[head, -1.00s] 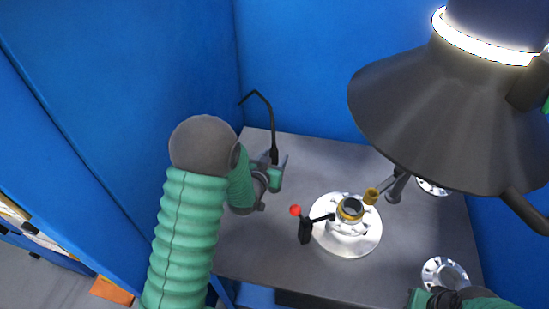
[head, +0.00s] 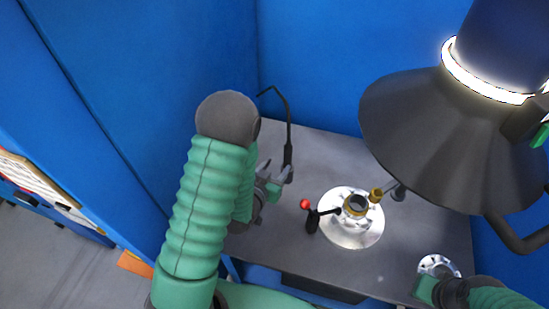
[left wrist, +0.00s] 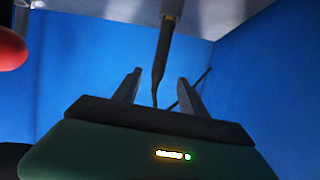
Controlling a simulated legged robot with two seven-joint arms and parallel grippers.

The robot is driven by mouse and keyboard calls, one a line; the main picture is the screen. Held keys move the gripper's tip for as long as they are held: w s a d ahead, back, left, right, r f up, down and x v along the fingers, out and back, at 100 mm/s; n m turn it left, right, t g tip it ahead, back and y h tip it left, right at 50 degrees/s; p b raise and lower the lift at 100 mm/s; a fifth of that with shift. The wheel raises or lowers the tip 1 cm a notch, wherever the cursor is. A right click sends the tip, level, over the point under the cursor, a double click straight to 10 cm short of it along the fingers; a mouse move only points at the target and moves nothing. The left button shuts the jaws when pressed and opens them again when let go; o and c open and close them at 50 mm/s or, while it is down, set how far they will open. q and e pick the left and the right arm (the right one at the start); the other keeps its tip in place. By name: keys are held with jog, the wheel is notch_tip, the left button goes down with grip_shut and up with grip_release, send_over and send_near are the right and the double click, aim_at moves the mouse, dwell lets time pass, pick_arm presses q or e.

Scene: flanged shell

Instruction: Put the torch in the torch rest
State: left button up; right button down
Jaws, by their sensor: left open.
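A thin dark torch with a bent neck (head: 289,135) stands upright at the back left of the grey table in the head view. My left gripper (head: 283,179) is open by its lower end. In the left wrist view a dark, tapering rod, apparently the torch (left wrist: 163,60), shows between and beyond the spread fingers (left wrist: 157,92). I cannot tell whether they touch it. A small brass cup (head: 376,195) on a grey arm may be the torch rest; I cannot tell for sure. My right gripper (head: 438,291) is at the lower right edge, its jaws unclear.
A silver flanged shell (head: 352,232) with a brass ring sits mid-table. Another flange (head: 440,266) lies front right. A large dark hood (head: 440,130) hangs over the right side. Blue walls (head: 330,60) close the back.

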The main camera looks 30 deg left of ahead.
pick_arm(q)
jog(key=s+d+r+g, duration=0.1)
jog(key=s+d+g, duration=0.3)
jog(key=s, duration=0.3)
jog(key=s+d+r+m+g+h+b, duration=0.1)
jog(key=s+d+r+g, duration=0.1)
jog(key=s+d+g, duration=0.2)
jog(key=s+g, duration=0.3)
jog(key=s, duration=0.1)
jog(key=shift+d+r+h, duration=0.2)
jog(key=shift+d+h, duration=0.1)
pick_arm(e)
jog(key=shift+s, duration=0.1)
pick_arm(q)
jog(key=shift+s, duration=0.1)
